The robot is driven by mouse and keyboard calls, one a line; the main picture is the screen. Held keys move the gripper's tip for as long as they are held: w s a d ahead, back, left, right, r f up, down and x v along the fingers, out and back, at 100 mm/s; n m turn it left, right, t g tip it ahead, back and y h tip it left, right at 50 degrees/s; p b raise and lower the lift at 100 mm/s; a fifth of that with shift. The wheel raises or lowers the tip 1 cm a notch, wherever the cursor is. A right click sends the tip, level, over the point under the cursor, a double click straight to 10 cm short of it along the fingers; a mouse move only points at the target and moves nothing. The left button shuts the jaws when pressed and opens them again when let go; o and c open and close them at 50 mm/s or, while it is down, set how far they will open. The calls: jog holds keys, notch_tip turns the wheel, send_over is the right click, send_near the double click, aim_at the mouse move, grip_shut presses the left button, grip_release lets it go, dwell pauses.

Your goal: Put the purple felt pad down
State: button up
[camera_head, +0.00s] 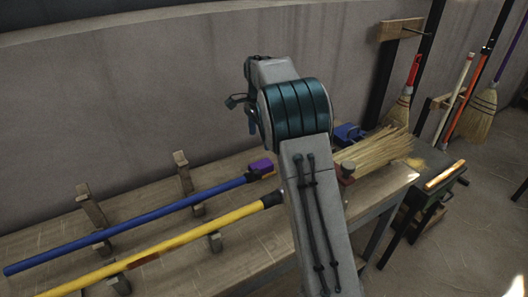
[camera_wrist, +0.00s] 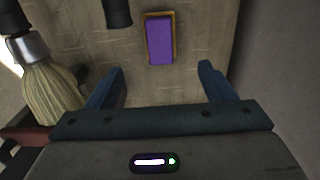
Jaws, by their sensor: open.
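The purple felt pad (camera_wrist: 160,41) lies on the wooden bench top in the wrist view, with a thin orange-brown edge showing around it. In the head view the purple pad (camera_head: 261,166) sits by the far end of the blue pole. My gripper (camera_wrist: 161,82) is open, its two blue fingers spread wide with nothing between them. The pad is ahead of the fingertips, roughly centred between them and apart from both.
A blue pole (camera_head: 140,222) and a yellow pole (camera_head: 178,240) lie on wooden rests on the bench. Broom bristles (camera_wrist: 52,88) are close left of my gripper. The wall (camera_wrist: 285,60) is at right.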

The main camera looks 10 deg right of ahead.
jog(key=s+r+n+t, duration=0.1)
jog(key=s+r+n, duration=0.2)
jog(key=s, duration=0.6)
jog(key=s+r+n, duration=0.4)
jog(key=s, duration=0.4)
jog(key=s+f+n, duration=0.2)
jog(key=s+n, duration=0.1)
jog(key=s, duration=0.6)
jog(key=s+f+n+t, duration=0.1)
jog(key=s+f+n, duration=0.2)
jog(key=s, duration=0.7)
jog(key=shift+s+n+t, duration=0.3)
jog(key=shift+n, duration=0.3)
jog(key=shift+r, duration=0.15)
jog(key=p+v, duration=0.2)
jog(key=shift+w+r+p, duration=0.2)
jog(key=shift+r+p, duration=0.1)
jog(key=shift+r, duration=0.1)
